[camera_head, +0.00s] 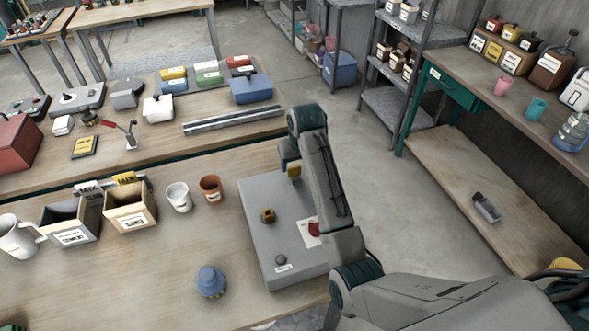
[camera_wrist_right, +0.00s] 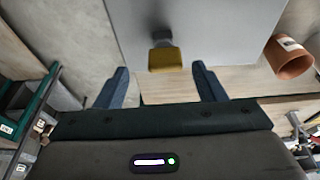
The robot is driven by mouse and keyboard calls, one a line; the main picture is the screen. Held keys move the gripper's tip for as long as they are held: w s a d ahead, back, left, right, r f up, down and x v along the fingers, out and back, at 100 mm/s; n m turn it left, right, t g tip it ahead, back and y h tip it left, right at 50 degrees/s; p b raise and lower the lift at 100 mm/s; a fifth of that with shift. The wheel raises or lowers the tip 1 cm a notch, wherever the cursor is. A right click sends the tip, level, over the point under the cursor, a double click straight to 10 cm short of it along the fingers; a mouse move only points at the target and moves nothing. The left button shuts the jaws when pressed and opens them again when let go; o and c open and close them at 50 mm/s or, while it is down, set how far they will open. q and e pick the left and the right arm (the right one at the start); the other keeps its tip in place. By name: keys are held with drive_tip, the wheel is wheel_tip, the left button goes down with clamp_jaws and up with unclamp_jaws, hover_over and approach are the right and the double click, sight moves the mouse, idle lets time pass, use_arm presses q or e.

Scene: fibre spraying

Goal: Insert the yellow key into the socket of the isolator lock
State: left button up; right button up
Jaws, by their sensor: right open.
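The yellow key (camera_head: 294,171) is at the far end of the grey panel (camera_head: 262,190) in the head view. In the right wrist view the yellow key (camera_wrist_right: 165,60) sits at the end of a short grey stem against the grey panel. My right gripper (camera_head: 289,160) is beside the key and partly hides it. In the wrist view my open right gripper (camera_wrist_right: 160,72) has a finger to each side of the key, with gaps on both sides. A dark yellow round fitting (camera_head: 268,215), which may be the isolator lock, is on the panel. Its socket is too small to make out.
My right arm covers the panel's right edge.

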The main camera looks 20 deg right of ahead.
sight(295, 167)
drive_tip(key=shift+w+f, duration=0.15)
drive_tip(key=shift+f, duration=0.15)
drive_tip(key=p+x, duration=0.2)
drive_tip(key=x, duration=0.1)
drive_tip(key=shift+w+a+f+p, duration=0.15)
drive_tip(key=shift+a+f+p, duration=0.15)
drive_tip(key=shift+p, duration=0.1)
drive_tip(key=shift+f, duration=0.35)
drive_tip(key=shift+w+f, duration=0.1)
drive_tip(key=shift+f, duration=0.25)
drive_tip(key=shift+c, duration=0.6)
use_arm(q)
drive_tip(key=r, duration=0.1)
drive_tip(key=w+r, duration=0.1)
drive_tip(key=r, duration=0.1)
drive_tip(key=shift+w+r, duration=0.1)
drive_tip(key=shift+w, duration=0.2)
use_arm(e)
drive_tip(key=c, duration=0.9)
